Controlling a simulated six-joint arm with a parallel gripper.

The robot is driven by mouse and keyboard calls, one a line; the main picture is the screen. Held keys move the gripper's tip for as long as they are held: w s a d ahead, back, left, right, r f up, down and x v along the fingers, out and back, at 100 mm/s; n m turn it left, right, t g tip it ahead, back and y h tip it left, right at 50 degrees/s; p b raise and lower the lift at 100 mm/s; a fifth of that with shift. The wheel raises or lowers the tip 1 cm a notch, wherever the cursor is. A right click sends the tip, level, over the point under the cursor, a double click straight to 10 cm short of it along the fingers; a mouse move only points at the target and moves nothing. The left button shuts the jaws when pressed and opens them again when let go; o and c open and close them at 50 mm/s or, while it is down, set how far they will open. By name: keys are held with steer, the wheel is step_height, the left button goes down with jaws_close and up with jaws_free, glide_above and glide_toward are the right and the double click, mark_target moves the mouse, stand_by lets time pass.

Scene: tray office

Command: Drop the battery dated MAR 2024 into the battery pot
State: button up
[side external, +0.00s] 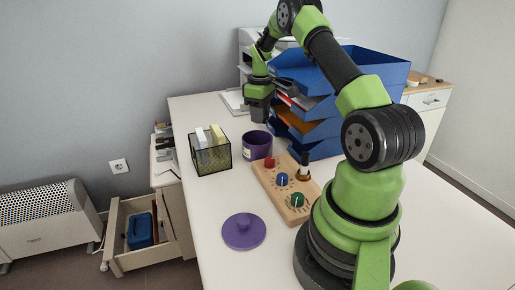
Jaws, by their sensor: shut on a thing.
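The purple open pot (257,146) stands on the white desk, behind the left end of the wooden board. No battery and no date can be read in this view.
A wooden board with coloured knobs (283,189) and a dark bottle lies beside the pot. A wire-sided box with cards (210,152) stands left. Blue stacked trays (318,110) rise close behind and to the right. An open drawer (147,232) is below left. The desk's front is mostly clear.

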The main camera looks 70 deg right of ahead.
steer(key=shift+f, duration=2.2)
steer(key=o, duration=1)
steer(key=shift+r, duration=0.1)
step_height(320, 180, up, 10)
steer(key=shift+f, duration=0.1)
